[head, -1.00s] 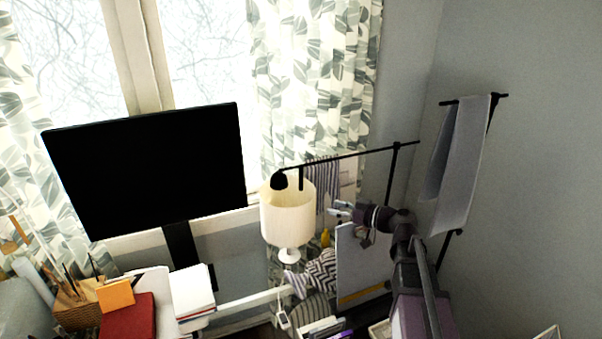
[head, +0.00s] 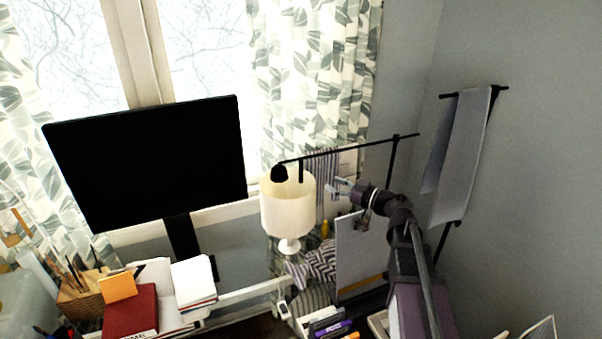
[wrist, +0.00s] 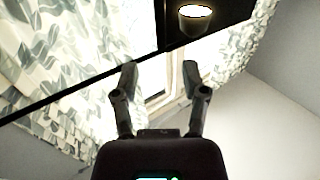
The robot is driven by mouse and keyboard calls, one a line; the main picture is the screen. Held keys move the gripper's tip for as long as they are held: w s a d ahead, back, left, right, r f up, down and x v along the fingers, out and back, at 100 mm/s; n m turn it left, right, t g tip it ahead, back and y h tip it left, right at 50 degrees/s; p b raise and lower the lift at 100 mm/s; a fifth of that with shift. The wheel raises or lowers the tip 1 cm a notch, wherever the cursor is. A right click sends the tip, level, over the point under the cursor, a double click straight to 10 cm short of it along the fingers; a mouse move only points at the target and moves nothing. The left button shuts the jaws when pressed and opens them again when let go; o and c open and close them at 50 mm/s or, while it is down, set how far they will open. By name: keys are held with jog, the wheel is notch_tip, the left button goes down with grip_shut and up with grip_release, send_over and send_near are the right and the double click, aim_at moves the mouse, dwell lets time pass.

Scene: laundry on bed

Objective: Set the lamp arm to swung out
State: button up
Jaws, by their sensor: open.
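The lamp arm (head: 345,152) is a thin black bar running left from a black upright post (head: 391,165) to a small black lamp head (head: 279,173). In the wrist view, the bar (wrist: 60,94) crosses diagonally just beyond my fingertips, and the lamp head (wrist: 195,18) shows a bright opening at the top. My gripper (head: 341,187) is open and empty, just below the bar in the head view. Its two fingers (wrist: 160,72) are spread apart in the wrist view. I cannot tell whether a finger touches the bar.
A cream table lamp (head: 288,208) stands below the lamp head. A large black monitor (head: 148,163) is at left. Grey cloth (head: 462,155) hangs from a black rack on the right. A grey board (head: 361,250) stands below my gripper. Books (head: 130,309) lie at lower left.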

aim_at(301, 172)
jog(key=x, duration=1.2)
jog(key=shift+a, duration=0.2)
grip_shut()
